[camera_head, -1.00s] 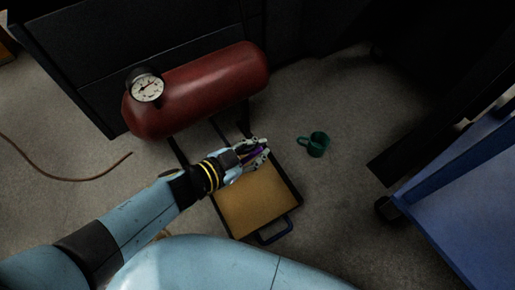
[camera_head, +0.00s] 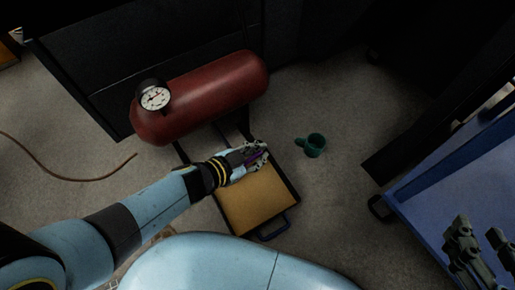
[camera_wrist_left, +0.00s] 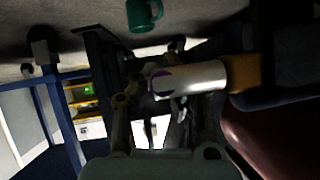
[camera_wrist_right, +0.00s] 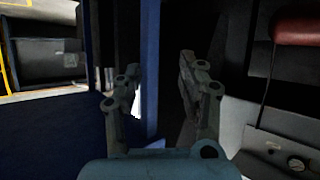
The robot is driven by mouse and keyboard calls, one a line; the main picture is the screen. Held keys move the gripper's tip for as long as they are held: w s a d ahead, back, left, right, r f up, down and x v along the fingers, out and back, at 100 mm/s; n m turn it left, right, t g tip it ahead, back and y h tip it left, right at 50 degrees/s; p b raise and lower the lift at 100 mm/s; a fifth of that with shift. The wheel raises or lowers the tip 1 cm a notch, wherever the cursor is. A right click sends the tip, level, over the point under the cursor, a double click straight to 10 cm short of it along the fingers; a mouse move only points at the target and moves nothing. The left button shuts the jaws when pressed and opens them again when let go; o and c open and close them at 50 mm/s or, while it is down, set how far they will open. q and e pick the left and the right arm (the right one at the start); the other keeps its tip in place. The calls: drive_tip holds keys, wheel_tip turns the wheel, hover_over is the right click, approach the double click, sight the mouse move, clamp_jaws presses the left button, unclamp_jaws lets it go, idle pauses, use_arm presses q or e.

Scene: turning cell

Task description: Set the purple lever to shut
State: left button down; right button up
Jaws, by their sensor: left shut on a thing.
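The purple lever (camera_head: 254,158) shows only as a small patch between the fingers of my left gripper (camera_head: 258,152); most of it is hidden. My left gripper is shut on it, beside the far edge of the tan-topped tray (camera_head: 252,205) and below the red tank. In the left wrist view a bit of purple (camera_wrist_left: 161,82) shows at the end of a pale cylinder (camera_wrist_left: 195,78) between the fingers. The lever's exact angle cannot be told. My right gripper (camera_head: 484,248) is open and empty at the lower right; its fingers stand apart in the right wrist view (camera_wrist_right: 160,85).
A red tank (camera_head: 205,95) with a round gauge (camera_head: 155,98) lies behind my left gripper. A green mug (camera_head: 315,146) is on the floor to the right. A blue cart (camera_head: 440,180) stands at the right. A brown hose (camera_head: 70,180) lies at the left.

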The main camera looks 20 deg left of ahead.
use_arm(q)
drive_tip(key=shift+w+r+p, duration=0.1)
drive_tip(key=shift+w+p, duration=0.05)
drive_tip(key=shift+p, duration=0.45)
drive_tip(key=shift+g+y+p, duration=0.3)
drive_tip(key=shift+p, duration=0.05)
drive_tip(key=shift+f+g+p, duration=0.4)
drive_tip(key=shift+p, duration=0.35)
drive_tip(key=shift+f, duration=0.15)
use_arm(e)
drive_tip(key=g, duration=0.2)
drive_tip(key=s+g, duration=0.1)
drive_tip(key=g, duration=0.1)
drive_tip(key=s+g, duration=0.1)
drive_tip(key=g, duration=0.1)
drive_tip(key=shift+s+d+f, duration=0.1)
drive_tip(key=shift+s+d, duration=0.15)
drive_tip(key=shift+d, duration=0.15)
use_arm(q)
drive_tip(key=shift+s, duration=0.2)
drive_tip(key=c, duration=1.3)
unclamp_jaws()
drive_tip(key=shift+c, duration=0.2)
drive_tip(key=v, duration=1.2)
drive_tip(key=shift+d, duration=0.2)
